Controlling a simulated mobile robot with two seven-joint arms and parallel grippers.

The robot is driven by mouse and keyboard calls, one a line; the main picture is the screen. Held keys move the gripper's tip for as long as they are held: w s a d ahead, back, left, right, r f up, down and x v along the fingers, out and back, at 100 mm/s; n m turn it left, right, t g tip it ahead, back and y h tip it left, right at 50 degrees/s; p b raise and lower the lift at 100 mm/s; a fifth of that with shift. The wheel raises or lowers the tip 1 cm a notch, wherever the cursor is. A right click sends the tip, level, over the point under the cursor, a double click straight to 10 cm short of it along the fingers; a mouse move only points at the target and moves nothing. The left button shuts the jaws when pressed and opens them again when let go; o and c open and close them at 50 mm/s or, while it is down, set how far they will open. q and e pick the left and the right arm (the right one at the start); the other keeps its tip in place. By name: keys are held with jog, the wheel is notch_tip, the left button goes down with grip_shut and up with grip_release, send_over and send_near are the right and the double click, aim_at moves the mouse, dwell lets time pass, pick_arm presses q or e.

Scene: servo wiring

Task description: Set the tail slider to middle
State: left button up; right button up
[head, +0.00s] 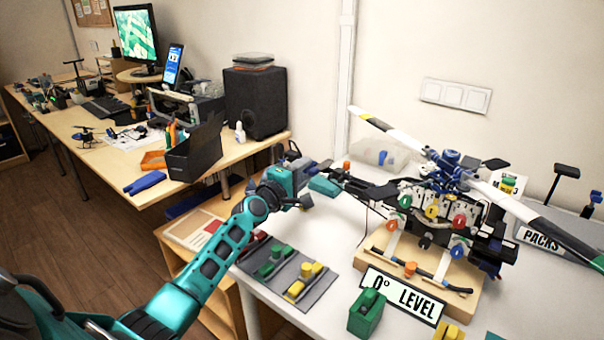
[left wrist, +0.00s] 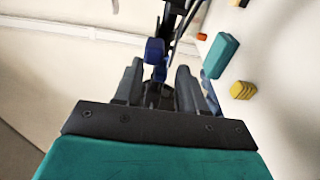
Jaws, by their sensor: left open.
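The model helicopter (head: 440,205) sits on a wooden stand, its dark tail boom reaching left toward my left gripper. In the left wrist view the dark boom (left wrist: 178,22) comes down from the top, and a dark blue block (left wrist: 154,52), which looks like the tail slider, lies between and just beyond my finger tips. My left gripper (left wrist: 157,78) is open, with a finger on each side of the block's line. I cannot tell whether they touch. In the head view the left gripper (head: 296,165) is by the tail end, and the slider is hidden or too small. My right gripper is not in view.
A teal block (head: 324,185) and an orange knob (head: 346,165) are close to the gripper. A grey mat (head: 318,290) with coloured servos lies in front. A "0° LEVEL" sign (head: 403,296) and a green block (head: 366,314) stand nearer. A desk (head: 130,195) stands at left.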

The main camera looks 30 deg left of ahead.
pick_arm(q)
jog(key=shift+c, duration=0.2)
grip_shut()
dwell(0.3)
jog(key=shift+a+b, duration=0.35)
jog(key=shift+a, duration=0.05)
jog(key=shift+o, duration=0.2)
grip_release()
